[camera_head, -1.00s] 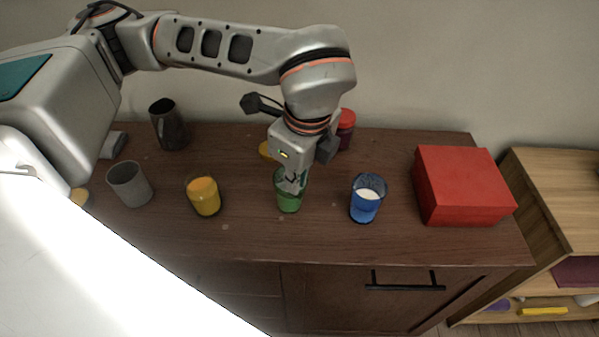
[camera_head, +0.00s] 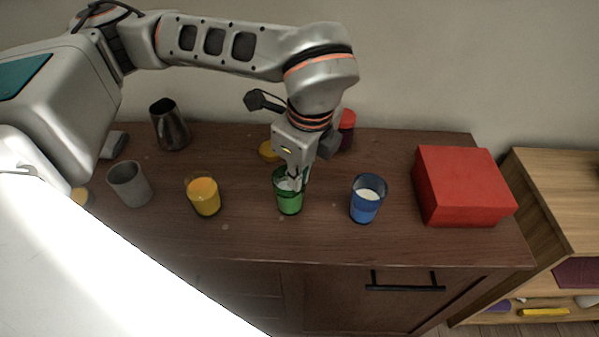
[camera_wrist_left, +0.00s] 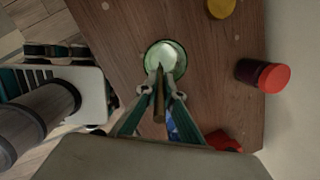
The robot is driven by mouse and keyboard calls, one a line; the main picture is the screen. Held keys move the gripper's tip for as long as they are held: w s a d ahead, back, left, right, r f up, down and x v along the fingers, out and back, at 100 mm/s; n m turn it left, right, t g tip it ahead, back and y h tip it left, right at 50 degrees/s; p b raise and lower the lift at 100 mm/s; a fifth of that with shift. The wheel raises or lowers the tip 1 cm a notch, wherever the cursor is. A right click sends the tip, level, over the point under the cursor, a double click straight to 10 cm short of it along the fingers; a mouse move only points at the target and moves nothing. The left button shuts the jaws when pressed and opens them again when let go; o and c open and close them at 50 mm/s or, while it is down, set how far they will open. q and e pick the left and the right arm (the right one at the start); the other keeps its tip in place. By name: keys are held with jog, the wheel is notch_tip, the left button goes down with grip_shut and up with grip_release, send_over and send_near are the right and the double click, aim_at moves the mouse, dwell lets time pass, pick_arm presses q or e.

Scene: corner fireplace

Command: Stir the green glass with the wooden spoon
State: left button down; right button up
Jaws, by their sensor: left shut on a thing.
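The green glass (camera_head: 289,201) stands upright on the dark wooden cabinet top, between the yellow glass and the blue glass. It also shows in the left wrist view (camera_wrist_left: 181,67), with pale contents inside. My left gripper (camera_head: 297,183) is above and at the rim of the green glass, pointing down. It is shut on the wooden spoon (camera_wrist_left: 159,97), whose handle shows between the fingers in the left wrist view. The spoon's lower end points into the green glass; its tip is hidden. My right gripper is not in view.
A yellow glass (camera_head: 204,197) stands left and a blue glass (camera_head: 366,199) stands right of the green glass. A grey cup (camera_head: 130,185), a dark metal pitcher (camera_head: 169,126), a red-lidded jar (camera_head: 346,131) and a red box (camera_head: 464,186) also stand on the cabinet.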

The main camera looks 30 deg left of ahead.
pick_arm(q)
jog(key=shift+w+d, duration=0.15)
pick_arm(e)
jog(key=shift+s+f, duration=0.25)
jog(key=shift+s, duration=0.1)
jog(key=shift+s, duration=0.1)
pick_arm(q)
jog(key=shift+p+v, duration=0.5)
jog(key=shift+v, duration=0.4)
jog(key=shift+p+v, duration=0.6)
jog(key=shift+v, duration=0.6)
jog(key=shift+r, duration=0.6)
jog(key=p+v, duration=0.2)
jog(key=v, duration=0.2)
jog(key=shift+r, duration=0.2)
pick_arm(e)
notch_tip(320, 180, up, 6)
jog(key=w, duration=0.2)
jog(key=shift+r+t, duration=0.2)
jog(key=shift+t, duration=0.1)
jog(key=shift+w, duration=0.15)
